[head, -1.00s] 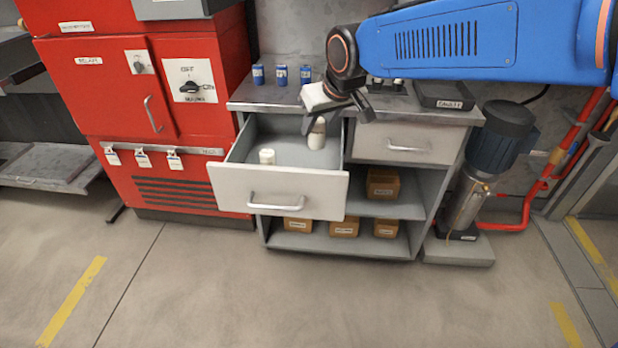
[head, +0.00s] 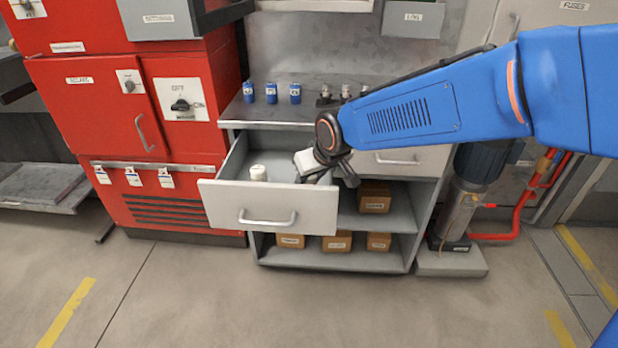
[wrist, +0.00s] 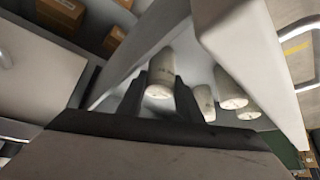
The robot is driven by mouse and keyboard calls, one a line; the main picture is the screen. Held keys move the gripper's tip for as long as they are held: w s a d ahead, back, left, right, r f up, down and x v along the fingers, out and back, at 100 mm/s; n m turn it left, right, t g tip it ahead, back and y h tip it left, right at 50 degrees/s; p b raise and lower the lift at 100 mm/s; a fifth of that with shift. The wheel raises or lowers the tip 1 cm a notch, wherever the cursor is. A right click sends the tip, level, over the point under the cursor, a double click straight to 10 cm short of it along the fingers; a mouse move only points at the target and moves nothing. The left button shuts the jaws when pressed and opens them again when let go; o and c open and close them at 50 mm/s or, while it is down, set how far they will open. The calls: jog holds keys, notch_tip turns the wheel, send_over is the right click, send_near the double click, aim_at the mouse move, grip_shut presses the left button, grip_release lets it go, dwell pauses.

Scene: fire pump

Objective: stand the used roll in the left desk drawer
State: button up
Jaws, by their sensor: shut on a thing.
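The left desk drawer (head: 269,206) is pulled open, and its front also shows in the wrist view (wrist: 255,50). My gripper (head: 325,179) is low over the right part of the drawer. In the wrist view my gripper (wrist: 163,88) is shut on a whitish roll (wrist: 160,76), taken to be the used roll; its small print is not clearly readable. In the head view my gripper and the drawer front hide this roll. I cannot tell whether it touches the drawer floor. Another pale roll (head: 258,173) stands in the drawer's left part.
In the wrist view, more pale rolls (wrist: 229,88) are close beside the held one, inside the drawer. Cardboard boxes (head: 337,241) sit on the shelves below. Small blue cans (head: 271,93) stand on the desk top. A red cabinet (head: 100,110) stands at left.

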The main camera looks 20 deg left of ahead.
jog(key=shift+f, duration=0.1)
jog(key=o, duration=0.8)
jog(key=v, duration=1.2)
jog(key=shift+w, duration=0.1)
